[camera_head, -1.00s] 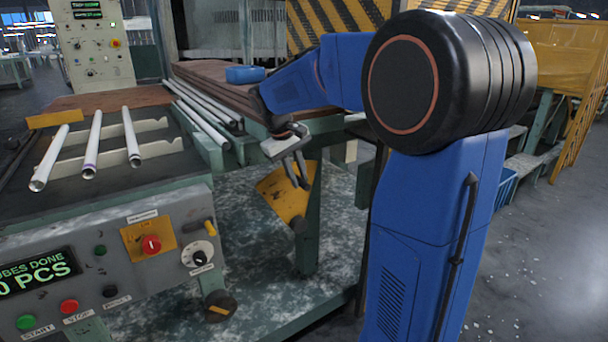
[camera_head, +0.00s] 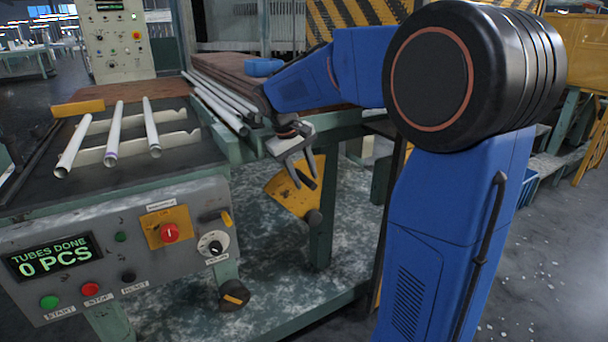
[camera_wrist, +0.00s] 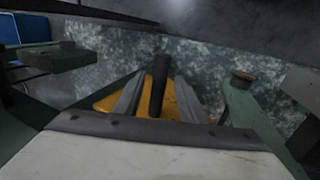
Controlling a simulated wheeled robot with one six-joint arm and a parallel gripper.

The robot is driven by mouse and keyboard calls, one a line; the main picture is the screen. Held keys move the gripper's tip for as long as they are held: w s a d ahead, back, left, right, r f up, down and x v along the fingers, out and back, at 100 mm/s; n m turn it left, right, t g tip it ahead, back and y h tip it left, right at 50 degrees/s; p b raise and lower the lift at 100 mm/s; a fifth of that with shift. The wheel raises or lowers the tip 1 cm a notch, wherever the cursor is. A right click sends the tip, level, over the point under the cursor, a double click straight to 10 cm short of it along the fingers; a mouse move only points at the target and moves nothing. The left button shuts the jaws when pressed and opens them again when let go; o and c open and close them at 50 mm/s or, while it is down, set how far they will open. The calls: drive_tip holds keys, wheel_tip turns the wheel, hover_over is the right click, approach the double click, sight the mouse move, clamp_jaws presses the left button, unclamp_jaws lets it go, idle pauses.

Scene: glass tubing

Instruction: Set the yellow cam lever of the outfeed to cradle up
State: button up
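A yellow plate (camera_head: 287,200) with a dark rod-like handle is mounted on the green frame below the table edge. I take it to be the cam lever. My gripper (camera_head: 303,178) reaches down over this plate in the head view. In the wrist view the two grey fingers (camera_wrist: 158,98) stand apart, one on each side of the dark upright rod (camera_wrist: 158,85). The yellow plate (camera_wrist: 110,103) lies beneath and behind them. I cannot tell whether either finger touches the rod.
A control panel (camera_head: 130,260) with buttons stands at left. White tubes (camera_head: 113,135) lie on a rack above it, and more tubes (camera_head: 218,100) lie beside brown boards. A green post (camera_wrist: 245,105) stands close right of the fingers. Open floor lies at right.

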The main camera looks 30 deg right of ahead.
drive_tip(key=shift+r, duration=0.1)
drive_tip(key=v, duration=1.7)
drive_tip(key=shift+a, duration=0.1)
drive_tip(key=shift+w+d, duration=0.1)
drive_tip(key=shift+d, duration=0.1)
drive_tip(key=c, duration=0.9)
drive_tip(key=d+y, duration=0.1)
drive_tip(key=d, duration=0.2)
drive_tip(key=d+g+y, duration=0.1)
drive_tip(key=d, duration=0.2)
drive_tip(key=w+d+y, duration=0.1)
drive_tip(key=d, duration=0.2)
drive_tip(key=shift+d+r+y, duration=0.2)
drive_tip(key=shift+r+y, duration=0.2)
clamp_jaws()
drive_tip(key=d+r+y, duration=0.3)
drive_tip(key=d+y, duration=0.1)
drive_tip(key=d, duration=0.7)
drive_tip(key=w+a+r+x, duration=0.1)
drive_tip(key=a+x, duration=0.2)
drive_tip(key=x, duration=1.8)
drive_tip(key=shift+s+a+f+t, duration=0.2)
drive_tip(key=shift+a+f+t, duration=0.05)
drive_tip(key=shift+f+t, duration=0.1)
